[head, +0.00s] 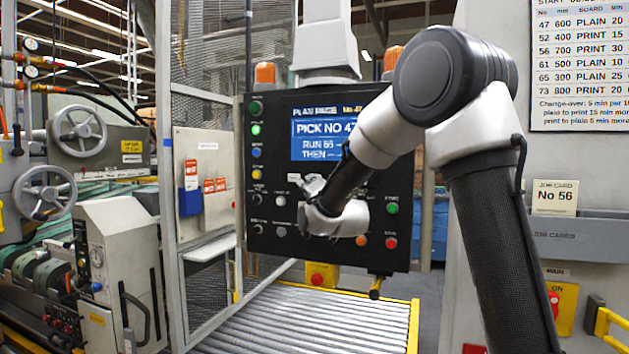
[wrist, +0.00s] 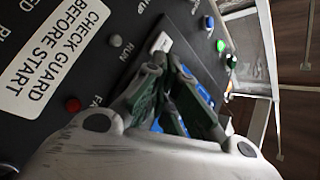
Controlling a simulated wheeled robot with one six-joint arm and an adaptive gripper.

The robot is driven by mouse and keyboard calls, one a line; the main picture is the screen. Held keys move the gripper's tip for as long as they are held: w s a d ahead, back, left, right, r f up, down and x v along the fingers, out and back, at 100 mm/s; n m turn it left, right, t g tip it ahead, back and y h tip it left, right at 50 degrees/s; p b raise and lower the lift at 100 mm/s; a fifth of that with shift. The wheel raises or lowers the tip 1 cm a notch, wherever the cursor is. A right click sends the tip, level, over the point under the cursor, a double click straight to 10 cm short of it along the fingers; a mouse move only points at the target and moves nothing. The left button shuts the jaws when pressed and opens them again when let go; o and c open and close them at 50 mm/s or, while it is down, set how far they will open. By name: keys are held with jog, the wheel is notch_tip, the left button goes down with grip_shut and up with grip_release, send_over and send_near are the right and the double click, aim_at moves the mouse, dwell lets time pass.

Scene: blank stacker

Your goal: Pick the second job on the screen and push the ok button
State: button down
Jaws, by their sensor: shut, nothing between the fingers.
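The black control panel (head: 270,225) carries a blue screen (head: 313,127) reading "PICK NO 4…", with "RUN 56" and "THEN" below. My forearm covers the screen's right part. My gripper (head: 312,184) is shut and empty, in front of the panel below the screen. In the wrist view its fingertips (wrist: 165,66) are close to a pale rectangular piece on the panel (wrist: 161,42); I cannot tell whether they touch. Blue screen shows behind the fingers. Buttons line the panel's left side, with green (head: 392,208) and red (head: 390,243) ones at right. I cannot read an ok label.
A job list (head: 580,65) hangs on the right cabinet, above a job card reading "No 56" (head: 554,197). Orange lamps (head: 265,74) stand above the panel. A roller conveyor (head: 305,320) runs below it, and a mesh guard stands at left.

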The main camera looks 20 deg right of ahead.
jog(key=shift+s+a, duration=0.7)
jog(key=shift+s, duration=0.25)
jog(key=shift+s+a, duration=0.65)
jog(key=shift+s, duration=0.25)
jog(key=shift+a, duration=0.1)
dwell(1.5)
